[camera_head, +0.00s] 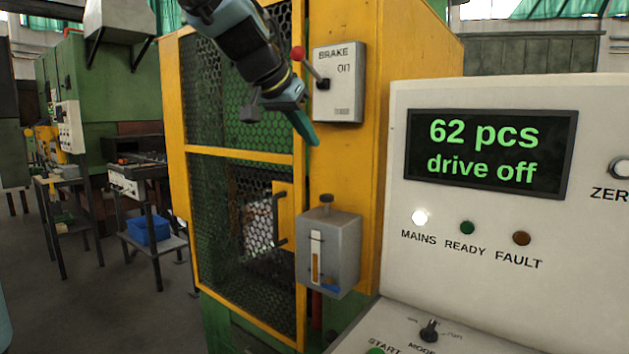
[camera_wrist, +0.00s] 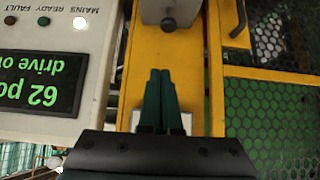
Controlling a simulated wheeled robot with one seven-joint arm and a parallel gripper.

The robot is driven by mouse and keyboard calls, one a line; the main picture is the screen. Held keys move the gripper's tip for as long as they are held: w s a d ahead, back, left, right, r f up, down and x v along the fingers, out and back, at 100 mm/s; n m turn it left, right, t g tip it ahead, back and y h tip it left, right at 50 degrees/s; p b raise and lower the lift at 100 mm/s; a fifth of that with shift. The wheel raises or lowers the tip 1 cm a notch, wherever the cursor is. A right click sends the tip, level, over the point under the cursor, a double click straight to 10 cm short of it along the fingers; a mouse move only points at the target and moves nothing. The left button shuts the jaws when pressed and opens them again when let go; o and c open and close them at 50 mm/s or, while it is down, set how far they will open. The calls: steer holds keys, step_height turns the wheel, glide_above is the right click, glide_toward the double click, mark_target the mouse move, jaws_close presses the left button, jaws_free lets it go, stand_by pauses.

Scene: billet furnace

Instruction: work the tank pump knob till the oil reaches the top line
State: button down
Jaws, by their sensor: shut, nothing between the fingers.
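The grey oil tank (camera_head: 343,255) hangs on the yellow frame, with a small dark knob (camera_head: 326,200) on top. Its upright sight glass (camera_head: 316,240) shows amber oil (camera_head: 316,269) in roughly the lower half, with pale empty glass above. The level lines are too small to make out. My gripper (camera_head: 313,142) is shut and empty, above the tank and apart from it, just below the brake box. In the wrist view, the closed green fingers (camera_wrist: 160,75) point toward the tank (camera_wrist: 180,8) and its knob (camera_wrist: 168,23) at the top edge.
The brake box (camera_head: 346,105) with its red-ball lever (camera_head: 298,54) is close beside my gripper. A mesh door (camera_head: 240,235) with a handle stands left of the tank. The control console (camera_head: 560,250) stands right, its screen (camera_head: 490,152) reading "62 pcs drive off".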

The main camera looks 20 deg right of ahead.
steer(key=shift+f, duration=0.1)
steer(key=p, duration=0.3)
glide_above(330, 201)
step_height(330, 201, down, 7)
steer(key=f, duration=0.2)
steer(key=shift+s+a+f+b, duration=0.1)
steer(key=shift+a+f+b, duration=0.2)
steer(key=shift+f, duration=0.7)
step_height(330, 201, down, 3)
steer(key=b, duration=0.4)
steer(key=shift+f+b, duration=0.15)
steer(key=shift+b, duration=0.15)
